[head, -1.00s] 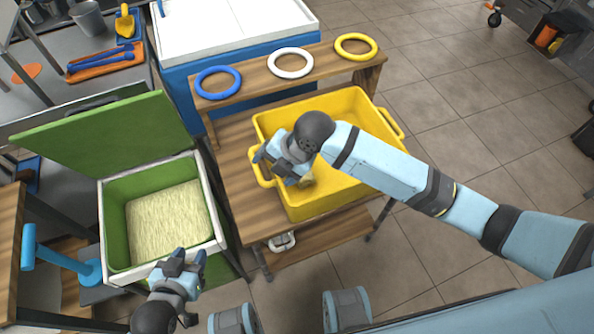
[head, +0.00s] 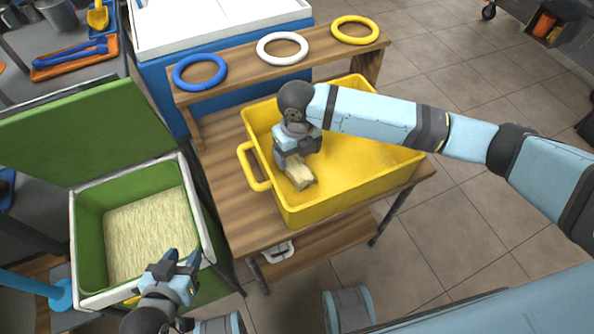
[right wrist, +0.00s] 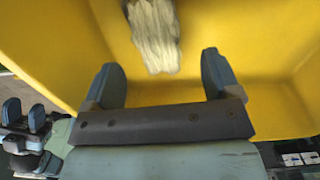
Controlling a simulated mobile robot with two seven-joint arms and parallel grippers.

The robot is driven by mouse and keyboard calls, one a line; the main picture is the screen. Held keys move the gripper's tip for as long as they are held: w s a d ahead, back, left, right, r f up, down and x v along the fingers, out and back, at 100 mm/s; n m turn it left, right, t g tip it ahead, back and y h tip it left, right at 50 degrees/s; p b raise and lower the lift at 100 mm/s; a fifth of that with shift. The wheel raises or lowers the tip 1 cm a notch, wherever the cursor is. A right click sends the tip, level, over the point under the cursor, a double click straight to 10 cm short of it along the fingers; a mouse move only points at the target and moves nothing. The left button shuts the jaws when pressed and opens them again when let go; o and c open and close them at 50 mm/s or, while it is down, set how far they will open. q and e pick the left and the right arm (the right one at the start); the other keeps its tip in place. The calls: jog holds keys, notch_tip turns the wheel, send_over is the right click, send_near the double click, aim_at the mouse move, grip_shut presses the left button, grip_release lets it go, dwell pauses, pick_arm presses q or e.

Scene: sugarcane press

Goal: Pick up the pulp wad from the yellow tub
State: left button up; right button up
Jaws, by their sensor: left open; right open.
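The pulp wad (head: 301,177) is a pale, fibrous block lying in the left part of the yellow tub (head: 368,155). The tub stands on a wooden bench. My right gripper (head: 297,157) reaches down into the tub, next to the wad, and partly covers it. In the right wrist view the wad (right wrist: 153,38) lies on the yellow floor beyond the open fingers of my right gripper (right wrist: 162,72), with nothing between them. My left gripper (head: 181,262) is open and empty near the front right corner of the green bin.
The green bin (head: 88,235) with its lid open holds pale fibre, left of the bench. Blue (head: 200,72), white (head: 283,48) and yellow (head: 355,30) rings lie on a raised wooden shelf behind the tub. Open tiled floor is at the right.

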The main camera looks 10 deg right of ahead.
aim_at(297, 167)
jog(key=f+b, duration=0.1)
jog(key=f, duration=0.5)
jog(key=shift+s+a+b, duration=0.1)
jog(key=shift+s+b, duration=0.1)
jog(key=shift+b, duration=0.15)
jog(key=shift+r, duration=0.1)
jog(key=c, duration=1)
